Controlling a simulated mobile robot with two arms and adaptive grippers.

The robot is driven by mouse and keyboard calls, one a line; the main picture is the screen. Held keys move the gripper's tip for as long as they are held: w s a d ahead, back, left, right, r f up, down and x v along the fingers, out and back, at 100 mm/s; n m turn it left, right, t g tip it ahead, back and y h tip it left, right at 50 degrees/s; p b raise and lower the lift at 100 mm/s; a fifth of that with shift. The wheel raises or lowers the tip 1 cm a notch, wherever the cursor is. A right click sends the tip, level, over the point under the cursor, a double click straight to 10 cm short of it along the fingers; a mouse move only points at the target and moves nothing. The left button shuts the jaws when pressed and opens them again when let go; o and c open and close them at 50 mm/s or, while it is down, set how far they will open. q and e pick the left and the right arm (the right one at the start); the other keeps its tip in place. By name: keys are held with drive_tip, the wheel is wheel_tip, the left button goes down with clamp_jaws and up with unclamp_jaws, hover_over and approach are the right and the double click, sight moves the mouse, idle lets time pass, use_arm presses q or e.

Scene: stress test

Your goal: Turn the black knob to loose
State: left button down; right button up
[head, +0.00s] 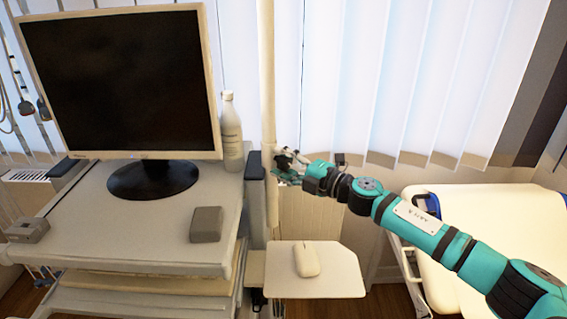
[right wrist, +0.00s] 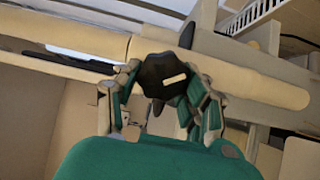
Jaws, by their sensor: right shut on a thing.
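The black knob (right wrist: 158,72) shows in the right wrist view, with a lobed rim and a short pale bar mark on its face. It sits against a cream pole (right wrist: 220,72). My right gripper (right wrist: 165,108) is shut on the knob, its teal and grey fingers on either side of it. In the head view my right gripper (head: 286,168) is at the upright cream pole (head: 268,75), right of the cart, and mostly covers the knob. My left gripper is not in view.
A cart (head: 120,240) at left carries a monitor (head: 120,85), a white bottle (head: 230,130) and a small grey box (head: 206,224). A mouse (head: 306,259) lies on a small shelf (head: 340,285) below the gripper. A bed (head: 500,225) stands at right.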

drive_tip(key=shift+s+a+f, duration=0.1)
drive_tip(key=shift+s+f, duration=0.05)
drive_tip(key=shift+f, duration=0.3)
drive_tip(key=o, duration=1)
drive_tip(key=shift+c, duration=0.2)
drive_tip(key=shift+o, duration=0.8)
drive_tip(key=shift+r, duration=0.2)
drive_tip(key=v, duration=1.2)
